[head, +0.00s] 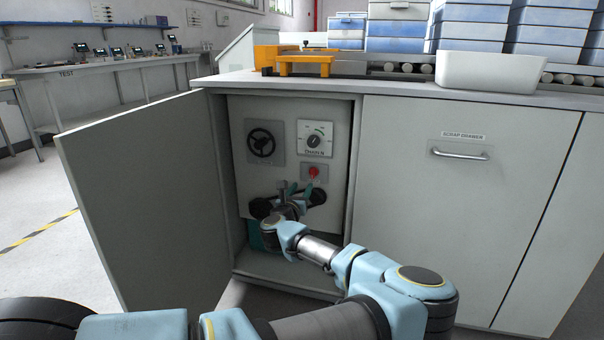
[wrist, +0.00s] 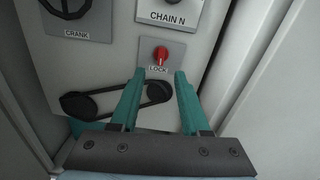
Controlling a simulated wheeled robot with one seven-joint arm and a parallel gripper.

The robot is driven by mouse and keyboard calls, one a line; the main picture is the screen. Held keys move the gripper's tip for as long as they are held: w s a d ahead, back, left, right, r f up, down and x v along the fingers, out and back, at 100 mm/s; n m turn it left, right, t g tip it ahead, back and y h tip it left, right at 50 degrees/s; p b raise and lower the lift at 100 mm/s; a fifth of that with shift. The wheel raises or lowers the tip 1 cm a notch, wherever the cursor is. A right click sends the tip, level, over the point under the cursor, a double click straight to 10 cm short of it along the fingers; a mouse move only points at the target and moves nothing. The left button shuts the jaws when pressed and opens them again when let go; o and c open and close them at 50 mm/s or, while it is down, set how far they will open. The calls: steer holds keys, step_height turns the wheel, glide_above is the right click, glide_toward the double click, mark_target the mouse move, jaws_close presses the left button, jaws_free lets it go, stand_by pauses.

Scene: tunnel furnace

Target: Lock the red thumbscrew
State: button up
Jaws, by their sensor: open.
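The red thumbscrew (head: 313,171) sits on a small grey plate on the panel inside the open cabinet. In the wrist view the thumbscrew (wrist: 161,54) is above the LOCK label (wrist: 158,70), upright in the picture. My gripper (head: 287,186) is inside the cabinet, below and left of the thumbscrew in the head view. In the wrist view the two teal fingers of my gripper (wrist: 160,73) are spread apart and point up toward the thumbscrew, with nothing between them. The fingertips appear just short of the thumbscrew and apart from it.
The panel also bears a black crank wheel (head: 262,143), a CHAIN N dial (head: 315,138) and a black belt drive (wrist: 118,97) below the lock. The open cabinet door (head: 145,200) stands at the left. The closed scrap drawer front (head: 460,200) is at the right.

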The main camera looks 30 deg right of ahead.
mark_target(312, 171)
steer(key=b+x, duration=0.1)
steer(key=x, duration=1)
steer(key=shift+d, duration=0.3)
jaws_close()
